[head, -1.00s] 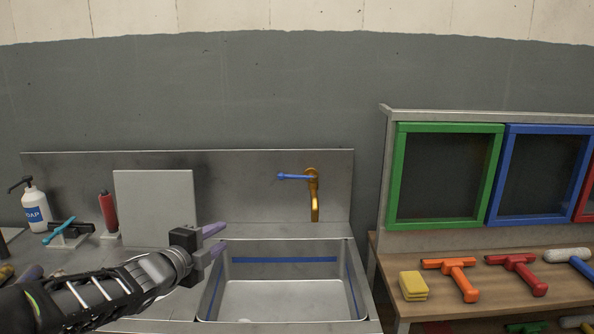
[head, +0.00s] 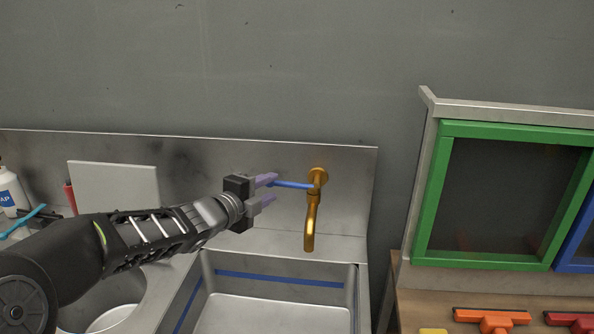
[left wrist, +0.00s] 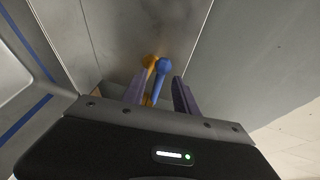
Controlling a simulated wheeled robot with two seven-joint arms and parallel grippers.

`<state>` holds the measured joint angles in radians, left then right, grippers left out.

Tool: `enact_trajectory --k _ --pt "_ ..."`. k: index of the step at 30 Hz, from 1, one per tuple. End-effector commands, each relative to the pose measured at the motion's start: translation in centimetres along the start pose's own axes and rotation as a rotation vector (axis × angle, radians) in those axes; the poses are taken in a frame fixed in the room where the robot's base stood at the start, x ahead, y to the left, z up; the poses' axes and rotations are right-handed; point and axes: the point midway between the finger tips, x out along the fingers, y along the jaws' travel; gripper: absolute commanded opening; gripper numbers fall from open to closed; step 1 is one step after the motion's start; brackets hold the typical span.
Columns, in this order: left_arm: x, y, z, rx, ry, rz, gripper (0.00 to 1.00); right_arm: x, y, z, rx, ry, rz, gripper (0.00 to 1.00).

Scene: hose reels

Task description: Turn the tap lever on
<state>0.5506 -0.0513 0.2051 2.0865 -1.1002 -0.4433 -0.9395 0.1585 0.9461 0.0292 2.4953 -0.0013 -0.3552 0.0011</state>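The brass tap (head: 312,215) is fixed to the steel splashback above the sink, its spout hanging down. Its blue lever (head: 292,185) sticks out to the left from the top of the tap. My left gripper (head: 268,189) is open with its purple fingers at the free end of the lever. In the left wrist view the blue lever (left wrist: 160,76) lies between the two spread fingers (left wrist: 158,98), with the brass tap (left wrist: 149,64) behind it. I cannot tell whether a finger touches the lever. My right gripper is not in view.
The steel sink basin (head: 280,276) with a blue stripe lies below the tap. A pale board (head: 112,185) leans on the splashback at left, near a soap bottle (head: 10,192). A green-framed panel (head: 433,195) stands at right, above squeegees (head: 490,318).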

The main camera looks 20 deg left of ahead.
Motion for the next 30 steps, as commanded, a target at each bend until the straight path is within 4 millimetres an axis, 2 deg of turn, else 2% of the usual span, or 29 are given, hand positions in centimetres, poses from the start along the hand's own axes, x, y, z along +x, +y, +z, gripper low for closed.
enact_trajectory --k 9,13,17,24,30 --pt "0.1 0.0 0.0 0.000 0.000 0.000 0.35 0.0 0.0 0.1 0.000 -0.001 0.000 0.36" --pt "0.7 0.0 0.0 -0.001 0.001 0.001 0.35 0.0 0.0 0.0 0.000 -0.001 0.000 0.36" --pt "2.2 0.1 0.0 -0.002 0.002 0.002 0.35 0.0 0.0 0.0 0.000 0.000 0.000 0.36" --pt "5.9 0.0 -0.1 -0.003 0.003 0.001 0.35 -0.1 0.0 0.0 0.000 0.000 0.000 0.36" --pt "7.7 0.0 0.0 -0.001 0.001 0.000 0.35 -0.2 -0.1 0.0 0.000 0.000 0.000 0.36"
